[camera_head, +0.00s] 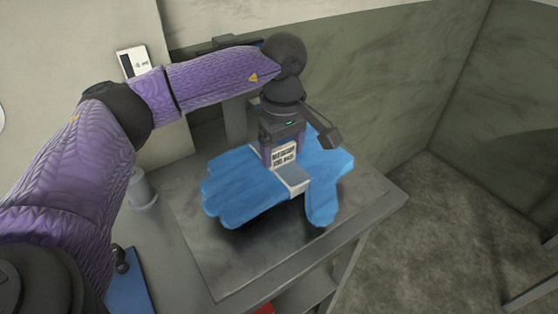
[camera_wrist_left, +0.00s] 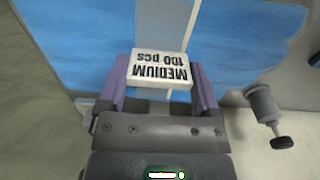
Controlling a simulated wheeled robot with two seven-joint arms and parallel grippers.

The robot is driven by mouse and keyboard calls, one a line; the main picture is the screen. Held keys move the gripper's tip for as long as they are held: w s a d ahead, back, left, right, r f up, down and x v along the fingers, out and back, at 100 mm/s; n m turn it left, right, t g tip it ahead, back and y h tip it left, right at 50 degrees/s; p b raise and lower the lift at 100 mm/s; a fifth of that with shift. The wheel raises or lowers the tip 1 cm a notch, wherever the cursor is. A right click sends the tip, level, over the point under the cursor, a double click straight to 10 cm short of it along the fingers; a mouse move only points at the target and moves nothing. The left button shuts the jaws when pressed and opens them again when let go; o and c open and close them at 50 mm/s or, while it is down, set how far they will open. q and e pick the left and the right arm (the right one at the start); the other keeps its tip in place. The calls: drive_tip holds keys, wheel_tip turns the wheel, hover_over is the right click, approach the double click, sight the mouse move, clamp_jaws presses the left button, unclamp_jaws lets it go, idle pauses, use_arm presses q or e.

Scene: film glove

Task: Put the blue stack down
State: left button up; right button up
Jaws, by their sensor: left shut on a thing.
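The blue stack (camera_head: 236,187) is a flat, glove-shaped bundle with a pale band around its middle. It also shows in the left wrist view (camera_wrist_left: 90,45), running across the top of the picture. A white label block on the band (camera_wrist_left: 160,68) reads "MEDIUM 100 pcs". My left gripper (camera_head: 283,168) is shut on the blue stack at this block, with purple fingers on either side of it in the left wrist view (camera_wrist_left: 162,88). The stack looks to be over the grey table (camera_head: 240,275), with a dark shadow below it. I cannot tell whether it touches. My right gripper is out of view.
A grey cylinder (camera_head: 142,188) stands left of the stack; it shows with a dark knob in the wrist view (camera_wrist_left: 262,103). A blue item (camera_head: 128,285) lies at lower left. Walls rise behind the table. Bare tabletop shows in front of the stack.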

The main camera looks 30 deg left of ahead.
sight(279, 160)
use_arm(q)
drive_tip(key=shift+w+a, duration=0.2)
drive_tip(key=shift+a, duration=0.3)
drive_tip(key=shift+a+f, duration=0.1)
drive_tip(key=shift+f, duration=0.3)
wheel_tip(279, 160, down, 3)
drive_tip(key=shift+r+b, duration=0.1)
drive_tip(key=shift+b, duration=0.5)
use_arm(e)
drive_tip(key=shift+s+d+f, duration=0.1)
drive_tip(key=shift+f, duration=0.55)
use_arm(q)
drive_tip(key=o, duration=1.1)
wheel_tip(279, 160, up, 12)
drive_tip(key=p, duration=0.3)
drive_tip(key=shift+r, duration=0.1)
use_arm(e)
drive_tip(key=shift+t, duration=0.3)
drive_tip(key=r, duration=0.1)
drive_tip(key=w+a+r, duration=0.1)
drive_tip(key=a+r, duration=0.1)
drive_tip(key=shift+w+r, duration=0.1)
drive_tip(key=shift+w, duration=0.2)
